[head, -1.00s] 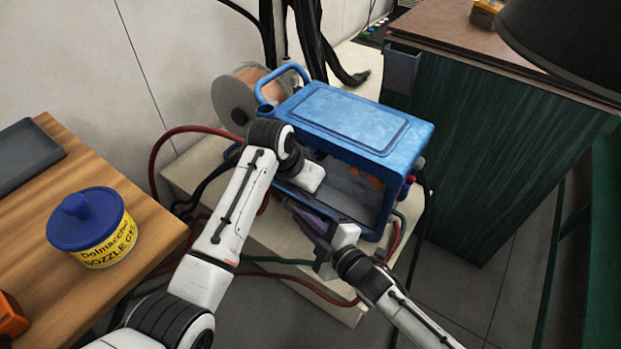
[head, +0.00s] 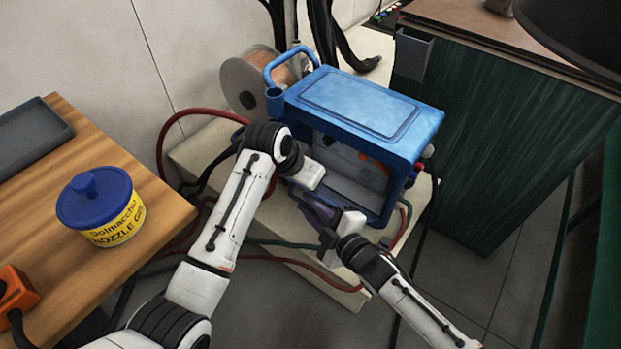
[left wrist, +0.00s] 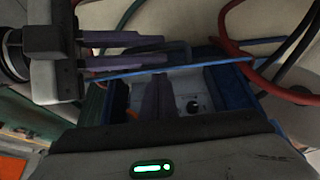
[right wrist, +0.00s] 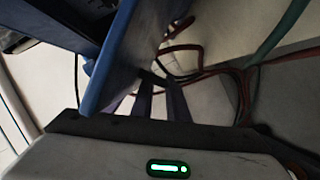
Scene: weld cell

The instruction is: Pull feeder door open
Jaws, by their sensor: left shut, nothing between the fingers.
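The blue wire feeder (head: 365,105) stands on a pale plinth, its front opening showing a light inner panel with orange parts. The left wrist view shows that panel with a knob (left wrist: 192,105). A blue panel, apparently the feeder door, appears as a thin strip there (left wrist: 170,68) and close up in the right wrist view (right wrist: 125,60); in the head view I cannot make it out. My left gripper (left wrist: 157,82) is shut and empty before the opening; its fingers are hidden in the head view. My right gripper (head: 315,207) is open, its fingers (right wrist: 161,92) beside the blue panel.
A wooden table (head: 130,255) at left holds a nozzle gel tub (head: 100,210), a grey tray (head: 30,135) and an orange object (head: 15,288). A wire spool (head: 250,80) is behind the feeder. Red and green hoses (head: 300,262) cross around the plinth. A dark green cabinet (head: 480,150) stands right.

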